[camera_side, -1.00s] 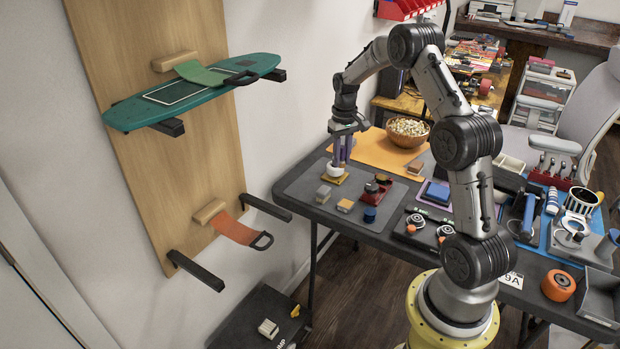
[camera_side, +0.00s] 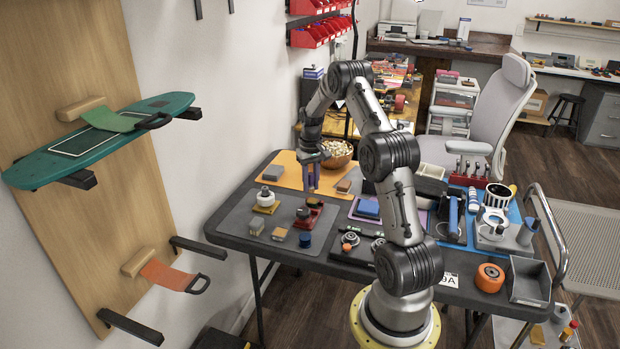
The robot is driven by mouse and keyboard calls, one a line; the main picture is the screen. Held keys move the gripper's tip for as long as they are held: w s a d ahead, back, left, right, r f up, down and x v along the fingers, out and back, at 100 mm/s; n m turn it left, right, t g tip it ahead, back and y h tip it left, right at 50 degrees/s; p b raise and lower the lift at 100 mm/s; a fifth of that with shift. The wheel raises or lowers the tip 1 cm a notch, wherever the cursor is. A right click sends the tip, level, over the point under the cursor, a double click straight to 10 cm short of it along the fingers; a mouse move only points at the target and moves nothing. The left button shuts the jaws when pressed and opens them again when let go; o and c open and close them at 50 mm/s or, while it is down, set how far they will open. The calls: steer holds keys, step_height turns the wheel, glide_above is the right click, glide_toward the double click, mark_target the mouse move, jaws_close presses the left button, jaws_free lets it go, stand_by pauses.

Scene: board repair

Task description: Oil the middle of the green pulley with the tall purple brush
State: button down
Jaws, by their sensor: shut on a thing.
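My gripper (camera_side: 312,158) is shut on the purple brush (camera_side: 311,179), which hangs upright below it. The brush's lower end shows above the back part of the grey mat, near the orange mat's edge; its exact height is hard to tell. I cannot make out the green pulley for sure. Small pulley-like parts with a little green sit on a black holder (camera_side: 341,250) to the right of the grey mat. A white pot with a dark top on a yellow base (camera_side: 264,207) stands to the left of the brush.
The grey mat (camera_side: 240,222) also bears small blocks, a dark red fixture (camera_side: 307,214) and a dark blue piece (camera_side: 305,240). A bowl (camera_side: 338,155) stands behind on the orange mat (camera_side: 285,170). A blue block (camera_side: 367,208) lies to the right. Wall brackets are at the left.

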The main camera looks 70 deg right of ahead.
mark_target(311, 174)
steer(key=shift+f, duration=1.95)
steer(key=shift+d+f, duration=0.55)
steer(key=shift+d, duration=1.5)
steer(key=shift+a, duration=2)
steer(key=shift+a+r, duration=0.1)
steer(key=shift+r, duration=4)
